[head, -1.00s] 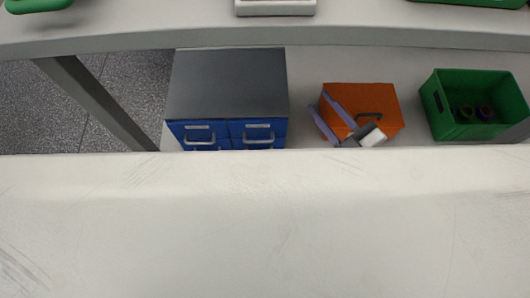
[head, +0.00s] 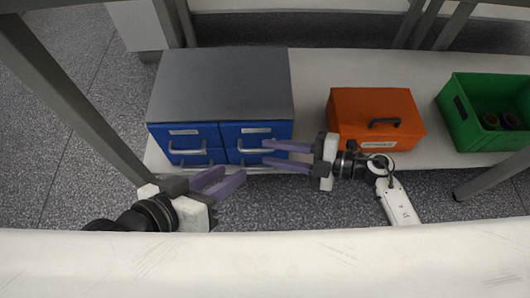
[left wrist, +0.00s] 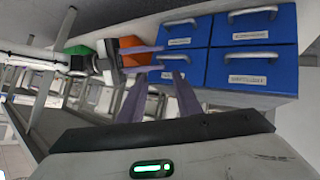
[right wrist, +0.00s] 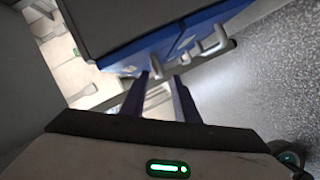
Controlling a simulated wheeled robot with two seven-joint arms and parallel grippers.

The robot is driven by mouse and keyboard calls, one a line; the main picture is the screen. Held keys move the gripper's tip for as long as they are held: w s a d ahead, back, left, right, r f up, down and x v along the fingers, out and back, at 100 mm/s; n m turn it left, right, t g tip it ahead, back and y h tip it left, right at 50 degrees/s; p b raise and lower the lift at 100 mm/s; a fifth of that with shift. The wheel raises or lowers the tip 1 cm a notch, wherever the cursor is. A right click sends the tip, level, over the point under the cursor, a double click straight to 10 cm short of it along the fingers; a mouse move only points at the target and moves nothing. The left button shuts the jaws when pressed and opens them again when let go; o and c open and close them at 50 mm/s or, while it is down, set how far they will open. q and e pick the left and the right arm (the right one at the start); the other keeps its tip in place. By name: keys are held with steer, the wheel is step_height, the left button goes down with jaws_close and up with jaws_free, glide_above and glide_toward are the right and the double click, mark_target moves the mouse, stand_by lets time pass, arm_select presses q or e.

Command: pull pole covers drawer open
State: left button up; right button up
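The blue drawer cabinet (head: 222,85) with a dark grey top stands on the low shelf. The upper left drawer (head: 186,138) and upper right drawer (head: 256,134) each have a label and a bar handle; lower drawers show beneath. In the left wrist view, the drawer fronts (left wrist: 234,65) look closed; their labels are too small to read surely. My right gripper (head: 264,152) is open, its purple fingertips at the upper right drawer's handle; I cannot tell whether they straddle it. My left gripper (head: 233,178) is open and empty, in front of and below the cabinet.
An orange toolbox (head: 350,104) and a green crate (head: 464,110) holding small round items stand right of the cabinet on the shelf (head: 310,70). A grey table leg (head: 70,100) is at the left. A white surface edge (head: 265,262) crosses the foreground.

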arm_select(q)
steer(key=shift+d+r+h+b, duration=0.25)
steer(key=shift+r+h+b, duration=0.05)
steer(key=shift+r, duration=0.1)
arm_select(e)
steer(key=shift+x, duration=1.4)
jaws_close()
arm_select(q)
steer(key=shift+r, duration=0.1)
arm_select(e)
steer(key=shift+s, duration=0.1)
